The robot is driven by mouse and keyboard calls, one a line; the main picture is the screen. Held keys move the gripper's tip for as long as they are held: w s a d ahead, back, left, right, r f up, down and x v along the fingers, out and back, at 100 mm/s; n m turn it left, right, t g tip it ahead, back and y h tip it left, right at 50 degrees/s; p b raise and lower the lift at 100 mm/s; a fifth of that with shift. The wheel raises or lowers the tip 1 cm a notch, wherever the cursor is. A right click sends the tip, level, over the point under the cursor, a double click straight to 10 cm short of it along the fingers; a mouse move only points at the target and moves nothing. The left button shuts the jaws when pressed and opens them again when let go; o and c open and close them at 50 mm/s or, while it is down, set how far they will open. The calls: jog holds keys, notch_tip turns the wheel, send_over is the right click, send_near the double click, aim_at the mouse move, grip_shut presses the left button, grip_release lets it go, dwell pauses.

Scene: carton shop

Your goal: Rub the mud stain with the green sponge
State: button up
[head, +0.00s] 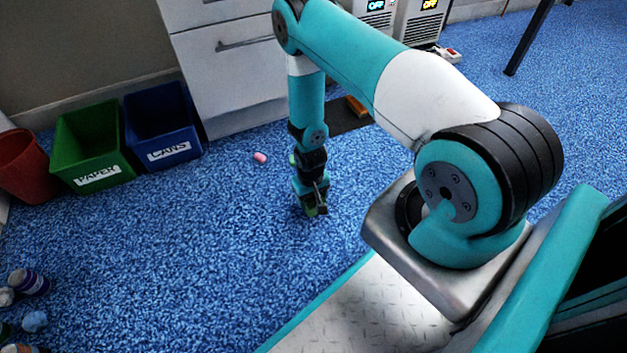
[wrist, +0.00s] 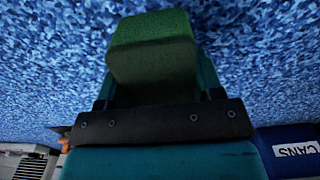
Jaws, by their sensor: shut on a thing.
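The green sponge (wrist: 152,50) is held between the fingers of my gripper (wrist: 155,92), and its block shape sticks out past them in the wrist view. In the head view my gripper (head: 316,198) points down low over the blue carpet, in front of the white drawers. A bit of the sponge (head: 311,211) shows at its tip. I cannot tell whether the sponge touches the carpet. I can make out no mud stain in either view; one may be hidden under the gripper or my arm.
A green PAPER bin (head: 92,145), a blue CANS bin (head: 165,128) and a red bin (head: 22,165) stand at the left. A small pink thing (head: 260,158) lies on the carpet. A dark mat (head: 343,118) lies beside the drawers (head: 225,60). Several small items lie at lower left.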

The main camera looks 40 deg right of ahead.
jog(key=shift+r+p, duration=2.15)
jog(key=shift+r, duration=0.5)
